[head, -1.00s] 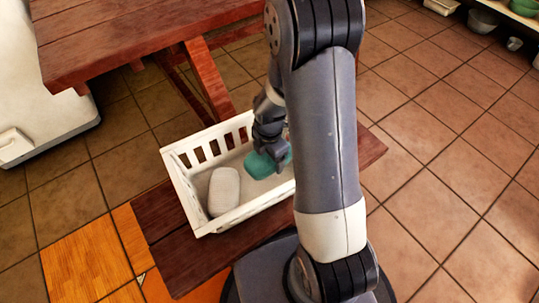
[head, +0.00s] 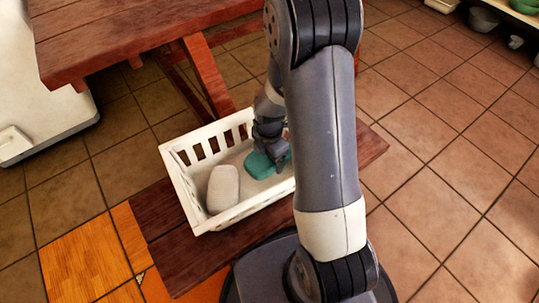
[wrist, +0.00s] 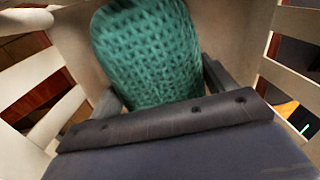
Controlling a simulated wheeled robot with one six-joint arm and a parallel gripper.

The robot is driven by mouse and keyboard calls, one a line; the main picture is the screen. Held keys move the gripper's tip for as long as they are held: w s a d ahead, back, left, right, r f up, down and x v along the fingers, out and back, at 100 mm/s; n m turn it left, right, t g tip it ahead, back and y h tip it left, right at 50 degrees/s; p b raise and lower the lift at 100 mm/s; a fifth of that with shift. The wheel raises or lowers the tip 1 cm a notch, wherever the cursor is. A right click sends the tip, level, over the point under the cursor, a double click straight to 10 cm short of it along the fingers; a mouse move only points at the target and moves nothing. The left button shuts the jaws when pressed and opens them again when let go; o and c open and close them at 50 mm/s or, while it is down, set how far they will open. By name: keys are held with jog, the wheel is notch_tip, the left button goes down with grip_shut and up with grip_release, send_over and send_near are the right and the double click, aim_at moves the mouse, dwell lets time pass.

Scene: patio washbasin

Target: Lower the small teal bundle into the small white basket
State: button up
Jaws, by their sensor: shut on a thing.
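The small teal bundle (head: 262,164) is inside the small white basket (head: 176,171), in its right part as the head view shows it. My gripper (head: 276,159) is shut on the bundle and reaches down inside the basket walls. In the wrist view the knitted teal bundle (wrist: 150,52) stands between my two gripper fingers (wrist: 160,92), with slatted basket walls on both sides. The bundle looks low, near the basket floor; I cannot tell whether it touches it. My arm hides the basket's right end in the head view.
A whitish rounded bundle (head: 223,187) lies in the left part of the basket. The basket stands on a dark red wooden bench (head: 160,211). A red wooden table (head: 120,42) rises behind it. Open tiled floor (head: 450,170) lies to the right.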

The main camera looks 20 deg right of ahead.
jog(key=shift+f+b, duration=0.45)
jog(key=shift+f, duration=0.15)
dwell(0.3)
jog(key=o, duration=1.1)
jog(key=shift+c, duration=0.2)
notch_tip(320, 180, up, 11)
jog(key=p, duration=0.3)
jog(key=shift+p, duration=0.35)
jog(key=shift+f, duration=0.1)
notch_tip(320, 180, down, 11)
jog(key=b, duration=0.3)
jog(key=shift+b, duration=0.4)
jog(key=shift+r+p, duration=0.35)
jog(key=shift+r, duration=0.15)
jog(key=shift+r, duration=0.1)
